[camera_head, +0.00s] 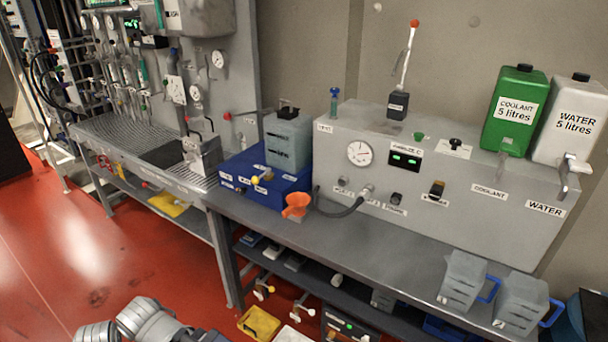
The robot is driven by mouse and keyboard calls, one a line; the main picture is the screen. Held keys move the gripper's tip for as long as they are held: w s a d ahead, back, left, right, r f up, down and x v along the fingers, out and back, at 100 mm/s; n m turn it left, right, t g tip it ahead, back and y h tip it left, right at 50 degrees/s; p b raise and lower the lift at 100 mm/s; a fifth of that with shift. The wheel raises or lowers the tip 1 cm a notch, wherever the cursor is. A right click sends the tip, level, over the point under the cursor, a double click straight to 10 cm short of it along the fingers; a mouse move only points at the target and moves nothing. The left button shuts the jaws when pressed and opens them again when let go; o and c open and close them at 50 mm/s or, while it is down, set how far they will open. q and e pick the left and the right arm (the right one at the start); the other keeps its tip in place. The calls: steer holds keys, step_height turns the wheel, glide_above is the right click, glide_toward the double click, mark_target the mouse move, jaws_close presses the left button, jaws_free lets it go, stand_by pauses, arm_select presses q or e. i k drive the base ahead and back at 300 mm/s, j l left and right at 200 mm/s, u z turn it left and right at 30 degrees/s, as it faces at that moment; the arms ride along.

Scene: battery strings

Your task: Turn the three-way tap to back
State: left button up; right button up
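I cannot tell for sure which fitting is the three-way tap. A black knob (455,144) stands on the sloping face of the grey console (350,130). Both are too small to read which way they point. Neither of my grippers is in view. Only grey rounded links of my own arm show at the bottom left, well short of the bench.
The bench top (400,245) is clear along its front middle. Two grey jugs (463,280) with blue handles stand at its right end. A green coolant tank (515,110) and a white water tank (570,120) stand at the console's right. Red floor lies in front.

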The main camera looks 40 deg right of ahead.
mark_target(255, 180)
steer(key=z, duration=1.15)
